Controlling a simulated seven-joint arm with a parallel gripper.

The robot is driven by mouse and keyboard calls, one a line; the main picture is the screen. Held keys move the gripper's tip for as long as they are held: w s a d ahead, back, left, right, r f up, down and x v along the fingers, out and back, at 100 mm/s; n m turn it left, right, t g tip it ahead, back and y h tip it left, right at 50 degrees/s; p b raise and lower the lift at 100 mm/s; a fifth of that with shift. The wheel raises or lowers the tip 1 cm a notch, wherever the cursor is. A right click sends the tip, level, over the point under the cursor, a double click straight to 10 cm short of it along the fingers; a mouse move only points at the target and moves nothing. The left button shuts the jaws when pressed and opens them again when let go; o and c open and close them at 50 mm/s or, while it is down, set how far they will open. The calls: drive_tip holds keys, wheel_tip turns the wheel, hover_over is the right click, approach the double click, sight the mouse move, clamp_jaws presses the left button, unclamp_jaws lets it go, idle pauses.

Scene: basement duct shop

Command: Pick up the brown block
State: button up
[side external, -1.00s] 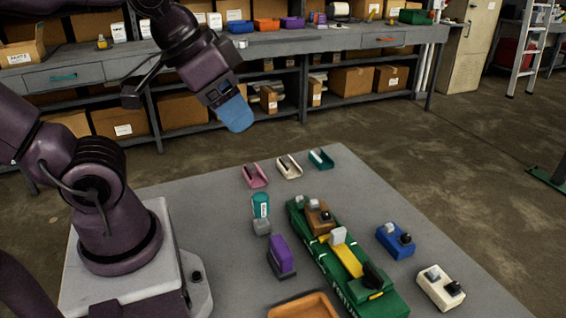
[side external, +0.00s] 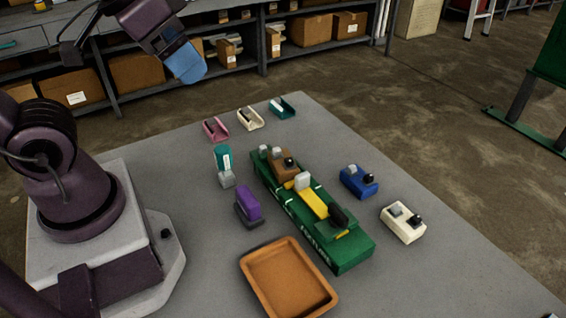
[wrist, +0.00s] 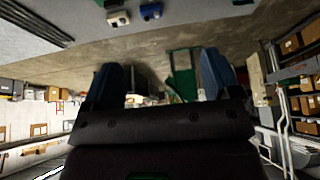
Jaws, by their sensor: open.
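The brown block (side external: 286,165) sits at the far end of the long green fixture (side external: 350,254) on the grey table. A grey piece and a black knob show on its top. My gripper (side external: 188,64) is up in the air beyond the table's far left edge, well apart from the block. In the wrist view, its two blue fingers (wrist: 160,82) stand wide apart with nothing held between them. The brown block cannot be made out in the wrist view.
A yellow piece (side external: 313,204) shares the fixture. Purple (side external: 248,205) and teal (side external: 222,158) blocks stand left of it; blue (side external: 358,182) and cream (side external: 403,223) blocks lie right. An orange tray (side external: 330,298) is in front. Small pink (side external: 215,130), cream and teal holders line the far edge.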

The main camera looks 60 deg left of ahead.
drive_tip(key=n+g, duration=0.6)
drive_tip(key=n, duration=1)
hover_over(283, 160)
drive_tip(key=f, duration=2.5)
drive_tip(key=shift+w+d+f, duration=0.1)
drive_tip(key=shift+w+f, duration=0.1)
drive_tip(key=shift+w, duration=0.1)
drive_tip(key=shift+s+f, duration=0.2)
drive_tip(key=shift+f, duration=1.1)
drive_tip(key=shift+s+f, duration=0.15)
drive_tip(key=shift+f, duration=1.15)
drive_tip(key=c, duration=1.2)
drive_tip(key=shift+c, duration=0.2)
